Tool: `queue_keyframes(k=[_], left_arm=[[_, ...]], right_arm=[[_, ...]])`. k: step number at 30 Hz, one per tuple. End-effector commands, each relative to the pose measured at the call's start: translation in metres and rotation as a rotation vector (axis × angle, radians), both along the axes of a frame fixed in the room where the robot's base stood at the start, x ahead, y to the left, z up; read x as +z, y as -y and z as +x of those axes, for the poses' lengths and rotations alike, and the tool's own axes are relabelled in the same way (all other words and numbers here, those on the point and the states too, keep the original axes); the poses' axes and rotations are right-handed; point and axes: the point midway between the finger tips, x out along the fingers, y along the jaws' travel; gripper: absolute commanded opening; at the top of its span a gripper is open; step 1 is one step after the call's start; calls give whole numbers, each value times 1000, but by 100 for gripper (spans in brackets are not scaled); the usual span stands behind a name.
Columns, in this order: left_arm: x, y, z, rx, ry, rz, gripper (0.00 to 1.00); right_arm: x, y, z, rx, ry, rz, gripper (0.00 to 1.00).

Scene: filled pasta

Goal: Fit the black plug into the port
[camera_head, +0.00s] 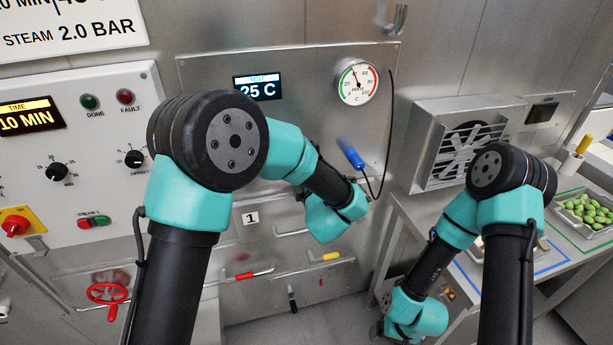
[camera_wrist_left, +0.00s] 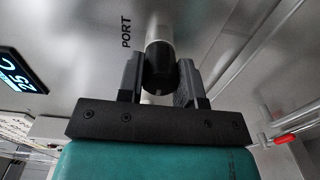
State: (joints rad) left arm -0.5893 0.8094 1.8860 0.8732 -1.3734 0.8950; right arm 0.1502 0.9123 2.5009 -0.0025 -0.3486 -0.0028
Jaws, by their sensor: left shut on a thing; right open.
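My left gripper (camera_wrist_left: 158,80) is shut on the black plug (camera_wrist_left: 160,76), which sits between its two fingers in the left wrist view. A silver cylinder (camera_wrist_left: 158,28) lies in line with the plug, against the steel panel beside the printed word PORT. The plug's far end meets or overlaps this cylinder; I cannot tell how they join. In the head view my left arm hides the plug, the port and the left gripper. My right gripper (camera_head: 380,328) is low near the bottom centre-right, small and partly hidden; it is open and away from the plug.
A blue-handled probe (camera_head: 351,155) with a black cable hangs on the steel panel (camera_head: 300,75), below a round gauge (camera_head: 356,83). Red (camera_head: 245,276) and yellow (camera_head: 330,256) handles are below. A fan box (camera_head: 460,140) and a tray of green pieces (camera_head: 585,210) stand right.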

Motion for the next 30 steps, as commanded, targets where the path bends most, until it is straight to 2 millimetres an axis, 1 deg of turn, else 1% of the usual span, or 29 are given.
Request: queue_keyframes(k=[25, 26, 30], left_arm=[[0, -1, 2, 0, 1, 0, 8], [0, -1, 2, 0, 1, 0, 35], [0, -1, 2, 0, 1, 0, 48]], right_arm=[[0, 0, 0, 0, 0, 0, 75], [0, 0, 0, 0, 0, 0, 75], [0, 0, 0, 0, 0, 0, 75]])
